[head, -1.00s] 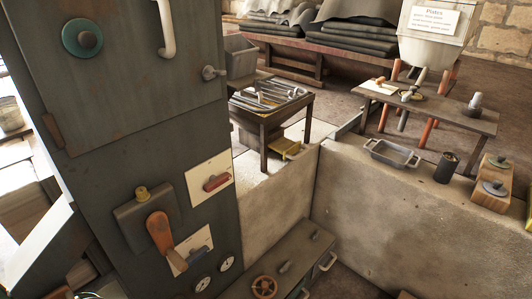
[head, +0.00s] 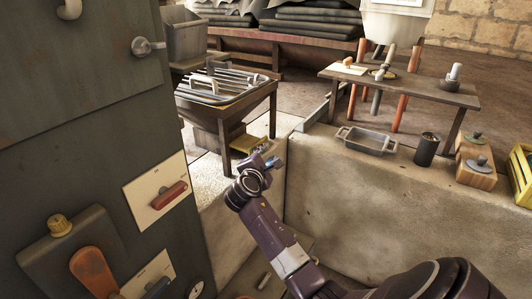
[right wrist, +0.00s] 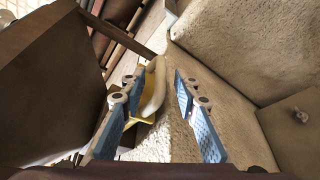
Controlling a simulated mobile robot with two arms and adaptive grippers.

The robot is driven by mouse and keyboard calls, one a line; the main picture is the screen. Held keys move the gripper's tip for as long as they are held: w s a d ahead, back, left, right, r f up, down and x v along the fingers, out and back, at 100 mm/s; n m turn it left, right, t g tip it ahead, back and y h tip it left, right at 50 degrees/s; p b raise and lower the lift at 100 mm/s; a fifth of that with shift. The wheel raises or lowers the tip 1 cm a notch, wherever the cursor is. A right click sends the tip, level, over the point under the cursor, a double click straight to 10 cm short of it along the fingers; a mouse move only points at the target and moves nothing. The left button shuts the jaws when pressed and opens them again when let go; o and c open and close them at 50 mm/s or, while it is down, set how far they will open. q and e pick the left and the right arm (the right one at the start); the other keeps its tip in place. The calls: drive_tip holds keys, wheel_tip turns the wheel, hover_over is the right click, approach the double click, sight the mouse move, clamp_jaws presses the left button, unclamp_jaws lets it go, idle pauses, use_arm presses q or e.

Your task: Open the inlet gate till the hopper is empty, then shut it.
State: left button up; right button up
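A pale tapered bin (head: 393,22) at the top right of the head view may be the hopper. Its inside is out of sight. I cannot identify the inlet gate for certain. The dark cabinet (head: 70,110) on the left carries a large orange lever (head: 92,268) and a red handle (head: 168,196) on a cream plate. My right gripper (head: 264,162) is right of the cabinet, apart from these handles, above the low stone wall. My left gripper is not in view.
The stone wall (head: 340,195) bears a grey tray (head: 367,141), a dark can (head: 427,149) and wooden blocks (head: 476,172). A yellow crate (head: 523,178) is at the right edge. A bench (head: 400,88) stands behind.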

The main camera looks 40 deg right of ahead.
sight(268, 153)
drive_tip(key=shift+b+x, duration=0.35)
drive_tip(key=shift+x, duration=1.85)
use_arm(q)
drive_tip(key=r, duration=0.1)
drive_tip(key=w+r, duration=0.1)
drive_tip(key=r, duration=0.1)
use_arm(e)
drive_tip(key=shift+f, duration=0.1)
clamp_jaws()
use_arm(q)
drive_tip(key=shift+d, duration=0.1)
use_arm(e)
drive_tip(key=shift+a, duration=0.1)
